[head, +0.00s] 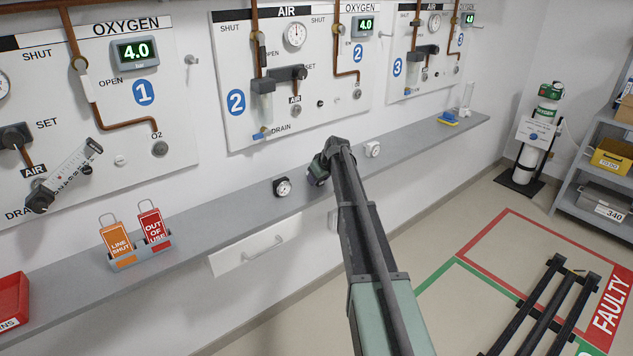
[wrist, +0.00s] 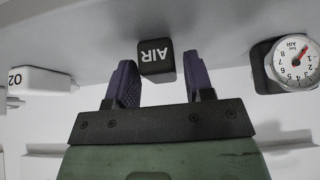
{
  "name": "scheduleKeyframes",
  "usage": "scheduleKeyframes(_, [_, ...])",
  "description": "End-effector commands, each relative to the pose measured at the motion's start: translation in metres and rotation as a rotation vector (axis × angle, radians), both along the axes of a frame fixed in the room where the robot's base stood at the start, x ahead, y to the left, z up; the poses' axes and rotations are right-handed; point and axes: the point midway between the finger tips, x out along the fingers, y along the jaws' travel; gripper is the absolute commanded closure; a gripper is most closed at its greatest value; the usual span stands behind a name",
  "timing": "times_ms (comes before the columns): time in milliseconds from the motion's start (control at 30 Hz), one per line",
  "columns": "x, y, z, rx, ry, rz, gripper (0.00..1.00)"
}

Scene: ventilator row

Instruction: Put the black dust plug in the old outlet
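The black dust plug (wrist: 156,62), a small block marked AIR, is in the wrist view on the grey shelf. My gripper (wrist: 162,85) is open, with a dark purple finger on each side of the plug. Gaps show between the plug and both fingers. In the head view my gripper (head: 322,170) is low at the shelf, and the plug is hidden by it. On the wall, panel 2 has an AIR outlet (head: 295,110), and panel 1 has a flowmeter (head: 66,174) at its AIR side. I cannot tell which outlet is the old one.
On the shelf (head: 225,200), a round gauge (head: 283,187) and a white O2 block (head: 372,149) flank my gripper.

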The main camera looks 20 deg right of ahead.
Motion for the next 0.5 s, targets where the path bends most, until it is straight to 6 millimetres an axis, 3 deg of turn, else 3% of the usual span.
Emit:
scheduleKeyframes(33, [0.0000,-0.0001,0.0000,0.000,0.000,0.000,0.60])
scheduleKeyframes(300, [-0.0001,0.0000,-0.0001,0.000,0.000,0.000,1.00])
scheduleKeyframes(500, [-0.0001,0.0000,0.0025,0.000,0.000,0.000,1.00])
